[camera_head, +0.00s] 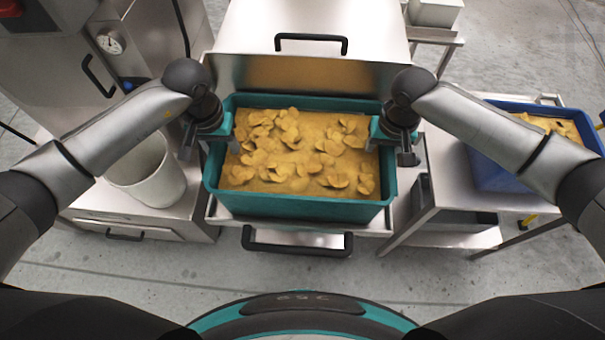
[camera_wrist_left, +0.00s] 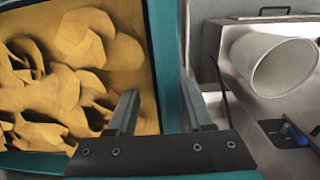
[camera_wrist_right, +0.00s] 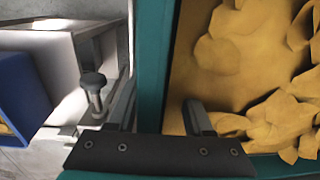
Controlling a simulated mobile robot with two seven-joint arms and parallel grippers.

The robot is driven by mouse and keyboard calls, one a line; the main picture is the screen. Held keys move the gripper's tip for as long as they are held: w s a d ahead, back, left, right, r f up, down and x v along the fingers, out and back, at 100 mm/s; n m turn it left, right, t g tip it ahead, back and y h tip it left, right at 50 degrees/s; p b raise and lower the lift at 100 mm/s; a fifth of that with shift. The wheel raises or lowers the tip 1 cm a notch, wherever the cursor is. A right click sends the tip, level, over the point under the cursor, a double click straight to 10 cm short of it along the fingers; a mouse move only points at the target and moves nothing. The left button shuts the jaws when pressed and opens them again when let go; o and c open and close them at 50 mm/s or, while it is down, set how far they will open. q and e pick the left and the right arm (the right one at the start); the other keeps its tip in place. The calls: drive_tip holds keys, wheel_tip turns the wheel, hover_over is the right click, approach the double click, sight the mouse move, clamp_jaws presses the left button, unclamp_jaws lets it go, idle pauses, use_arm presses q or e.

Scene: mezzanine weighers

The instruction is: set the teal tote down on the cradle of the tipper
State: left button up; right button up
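The teal tote (camera_head: 300,207), full of yellow chips, is level over the steel cradle (camera_head: 375,228) of the tipper, whose raised steel lid (camera_head: 310,72) is behind it. It looks seated, but its underside is hidden. My left gripper (camera_head: 221,132) is at the tote's left wall; in the left wrist view its fingers (camera_wrist_left: 158,105) straddle the teal wall with a gap on the chip side. My right gripper (camera_head: 390,138) is at the right wall; in the right wrist view its fingers (camera_wrist_right: 160,110) straddle that wall with a similar gap.
A white bucket (camera_head: 146,170) stands on the steel surface at left, near my left arm. A blue tote (camera_head: 492,172) of chips sits on a steel table (camera_head: 436,185) at right. A black handle (camera_head: 297,248) projects in front of the cradle. Open floor lies nearer me.

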use_arm(q)
drive_tip(key=shift+a, duration=0.1)
use_arm(e)
drive_tip(key=shift+d, duration=0.1)
use_arm(q)
drive_tip(key=shift+w+r, duration=0.1)
drive_tip(key=shift+r, duration=0.05)
drive_tip(key=r, duration=1.1)
drive_tip(key=shift+a+r, duration=0.2)
drive_tip(key=shift+r, duration=0.1)
use_arm(e)
drive_tip(key=shift+d, duration=0.1)
drive_tip(key=r, duration=1.2)
drive_tip(key=shift+d, duration=0.2)
